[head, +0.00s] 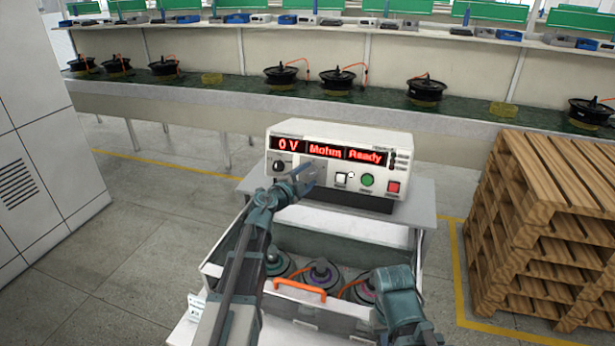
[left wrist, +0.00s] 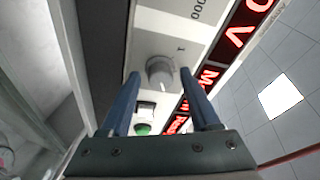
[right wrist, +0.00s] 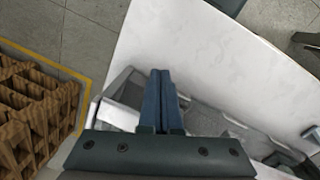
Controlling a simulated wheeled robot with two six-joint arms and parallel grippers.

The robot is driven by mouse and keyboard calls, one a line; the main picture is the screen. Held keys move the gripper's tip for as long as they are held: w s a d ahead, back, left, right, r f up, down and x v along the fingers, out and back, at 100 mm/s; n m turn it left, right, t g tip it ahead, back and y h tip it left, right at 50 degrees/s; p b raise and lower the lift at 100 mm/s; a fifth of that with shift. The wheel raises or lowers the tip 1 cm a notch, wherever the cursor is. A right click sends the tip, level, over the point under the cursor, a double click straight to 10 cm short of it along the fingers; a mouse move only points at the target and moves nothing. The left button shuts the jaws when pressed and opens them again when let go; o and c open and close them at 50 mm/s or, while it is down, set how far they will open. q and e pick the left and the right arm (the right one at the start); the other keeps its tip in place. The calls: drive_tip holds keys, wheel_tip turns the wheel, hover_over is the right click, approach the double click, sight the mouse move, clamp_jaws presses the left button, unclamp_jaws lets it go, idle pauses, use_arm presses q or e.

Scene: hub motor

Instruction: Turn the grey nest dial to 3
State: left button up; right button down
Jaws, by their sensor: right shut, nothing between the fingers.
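The white tester (head: 340,140) stands on a stand, its red displays reading "0 V", "Mohm" and "Ready". My left gripper (head: 312,173) is in front of its panel and hides part of it. In the left wrist view the grey dial (left wrist: 160,72) sits between the tips of my open left fingers (left wrist: 160,85), which stand apart from it on both sides. A small "1" is printed beside the dial; its pointer setting is not clear. My right gripper (right wrist: 161,78) is shut and empty above the tray area; its fingertips are not clear in the head view.
A black knob (head: 279,166) is at the panel's left; white (head: 341,179), green (head: 367,180) and red (head: 393,187) buttons are at its right. A tray (head: 395,245) with hub motors (head: 321,272) lies below my arms. Wooden pallets (head: 540,230) stand right.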

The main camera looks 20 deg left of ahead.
use_arm(q)
drive_tip(key=p+v, duration=0.1)
drive_tip(key=v, duration=1.2)
drive_tip(key=shift+s+p, duration=0.4)
